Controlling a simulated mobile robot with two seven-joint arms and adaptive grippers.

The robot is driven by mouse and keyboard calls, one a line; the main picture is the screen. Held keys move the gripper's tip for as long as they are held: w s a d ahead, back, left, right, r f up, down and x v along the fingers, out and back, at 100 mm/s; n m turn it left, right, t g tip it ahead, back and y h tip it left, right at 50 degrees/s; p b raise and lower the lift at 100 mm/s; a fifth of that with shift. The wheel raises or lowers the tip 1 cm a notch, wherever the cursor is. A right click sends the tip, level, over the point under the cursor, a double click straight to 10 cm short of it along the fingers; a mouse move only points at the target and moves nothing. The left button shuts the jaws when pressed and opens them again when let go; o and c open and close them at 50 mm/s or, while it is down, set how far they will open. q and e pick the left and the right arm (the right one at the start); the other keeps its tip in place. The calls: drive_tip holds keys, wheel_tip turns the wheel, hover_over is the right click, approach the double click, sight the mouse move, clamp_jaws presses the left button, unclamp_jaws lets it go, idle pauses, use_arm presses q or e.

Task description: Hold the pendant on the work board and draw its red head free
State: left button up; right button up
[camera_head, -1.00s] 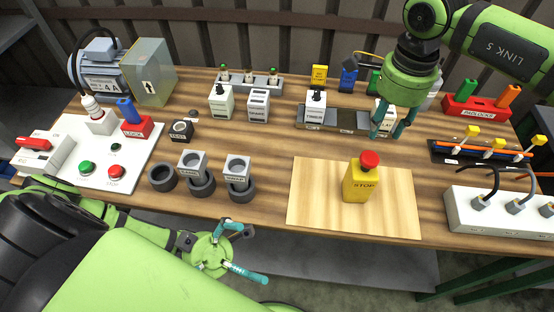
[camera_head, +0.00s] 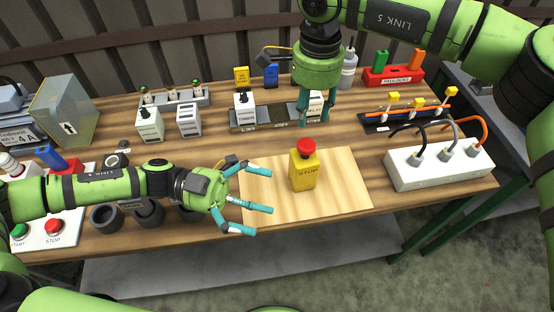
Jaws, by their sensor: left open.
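The yellow pendant (camera_head: 304,173), marked STOP, stands upright on the pale wooden work board (camera_head: 345,205). Its red mushroom head (camera_head: 306,147) sits on top of it. My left gripper (camera_head: 268,193) is open and empty, its teal fingers pointing right over the board's left part, short of the pendant. My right gripper (camera_head: 317,117) points down behind the pendant, near a small white labelled block (camera_head: 316,100). Its fingers look spread with a gap between them, and no contact with the block can be made out.
A white box with cables (camera_head: 440,170) stands right of the board. A grey tray (camera_head: 274,116) with small modules lies behind it. Dark round holders (camera_head: 106,217) are partly under my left arm. A button panel (camera_head: 75,232) lies at the left. The board around the pendant is clear.

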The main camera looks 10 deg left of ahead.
sight(290, 161)
use_arm(q)
drive_tip(key=w+f+m+t+y, duration=0.2)
drive_tip(key=w+f+m, duration=0.1)
drive_tip(key=w+m, duration=0.2)
drive_tip(key=w+f+m+t+y, duration=0.2)
drive_tip(key=w+f+m+t, duration=0.1)
drive_tip(key=w+m, duration=0.3)
drive_tip(key=w+f+m+t+y, duration=0.2)
drive_tip(key=w+f+m+t, duration=0.1)
drive_tip(key=m, duration=0.5)
drive_tip(key=shift+w+d+f+m, duration=0.2)
drive_tip(key=shift+w+f, duration=0.25)
drive_tip(key=shift+w, duration=0.25)
drive_tip(key=shift+w+d+f+m, duration=0.2)
drive_tip(key=shift+w+f, duration=0.2)
drive_tip(key=shift+w, duration=0.25)
drive_tip(key=shift+w+d+f, duration=0.1)
drive_tip(key=shift+w+d, duration=0.05)
drive_tip(key=shift+w, duration=0.05)
drive_tip(key=x, duration=0.6)
drive_tip(key=shift+w+d+f, duration=0.1)
drive_tip(key=shift+d+f, duration=0.15)
drive_tip(key=c, duration=1.4)
drive_tip(key=o, duration=0.4)
drive_tip(key=c, duration=0.4)
